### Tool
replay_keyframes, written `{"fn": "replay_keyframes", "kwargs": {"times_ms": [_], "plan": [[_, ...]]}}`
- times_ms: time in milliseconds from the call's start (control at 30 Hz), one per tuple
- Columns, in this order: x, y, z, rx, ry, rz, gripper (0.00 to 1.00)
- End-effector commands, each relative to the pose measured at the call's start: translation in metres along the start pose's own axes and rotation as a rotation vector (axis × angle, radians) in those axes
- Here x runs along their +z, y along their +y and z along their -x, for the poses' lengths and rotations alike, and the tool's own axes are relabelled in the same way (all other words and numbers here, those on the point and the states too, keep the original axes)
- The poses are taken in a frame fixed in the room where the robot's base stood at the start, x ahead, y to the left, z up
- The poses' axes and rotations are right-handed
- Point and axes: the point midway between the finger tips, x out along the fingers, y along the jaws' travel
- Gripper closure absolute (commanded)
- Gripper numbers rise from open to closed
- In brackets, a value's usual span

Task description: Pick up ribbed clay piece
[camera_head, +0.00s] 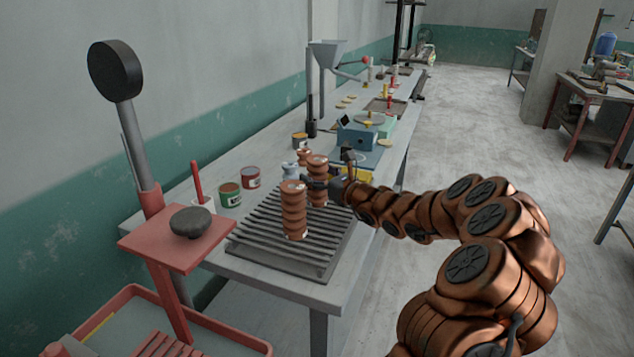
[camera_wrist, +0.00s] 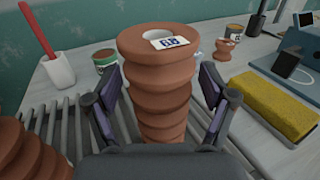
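A ribbed clay piece (camera_wrist: 162,95) stands upright between my gripper's fingers in the wrist view. It is reddish-brown, with a hollow top and a small white printed tag on its rim. My gripper (camera_wrist: 168,90) is open, with one dark finger pad on each side of the piece; whether either pad touches it is hard to tell. In the head view this piece (camera_head: 317,168) stands behind a second ribbed piece (camera_head: 294,212) on the slatted rack (camera_head: 268,257), and my gripper reaches it from the right. The second piece also shows at the lower left of the wrist view (camera_wrist: 30,150).
A white cup (camera_wrist: 57,70) with a red stick and a green-labelled can (camera_wrist: 105,62) stand beyond the rack. A yellow block (camera_wrist: 265,105) lies to the right. A small clay pot (camera_wrist: 226,49) stands behind. A red stand (camera_head: 180,240) is at the bench's left.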

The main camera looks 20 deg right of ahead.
Motion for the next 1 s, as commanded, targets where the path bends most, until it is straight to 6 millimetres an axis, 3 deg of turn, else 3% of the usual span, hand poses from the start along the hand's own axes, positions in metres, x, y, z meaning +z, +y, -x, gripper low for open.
{"fn": "replay_keyframes", "kwargs": {"times_ms": [67,733,1000], "plan": [[0.0001,-0.0001,0.0001,0.0,0.0,0.0,0.3],[0.0003,-0.0002,0.0002,0.0,0.0,0.001,1.0],[0.0011,-0.0002,0.0002,0.0,-0.001,0.001,1.0]]}}
